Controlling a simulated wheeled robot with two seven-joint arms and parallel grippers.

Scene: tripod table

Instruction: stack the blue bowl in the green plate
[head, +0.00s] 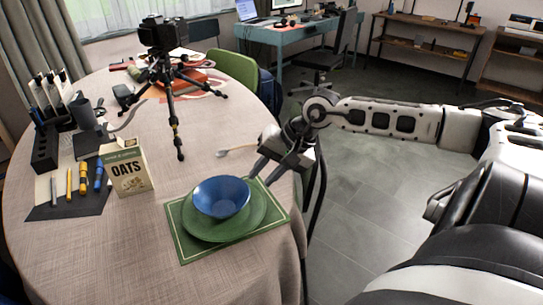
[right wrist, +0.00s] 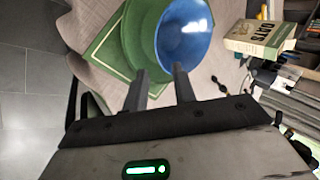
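The blue bowl (head: 221,197) stands upright in the green plate (head: 240,226), toward the plate's far side in the head view. The plate lies on a green placemat (head: 190,246) near the table's right edge. My right gripper (head: 260,174) is just beyond the bowl's right rim, its two fingers apart with nothing seen between them. In the right wrist view the open fingers (right wrist: 160,75) point toward the blue bowl (right wrist: 184,32) and the green plate (right wrist: 137,38). Whether a fingertip touches the rim I cannot tell. My left gripper is not in view.
An oats box (head: 126,168) stands left of the placemat. Markers on a dark sheet (head: 70,205) lie farther left. A black tripod (head: 170,90) stands toward the back, and a spoon (head: 235,151) lies behind the bowl. The cloth-covered table's near left (head: 110,255) is clear.

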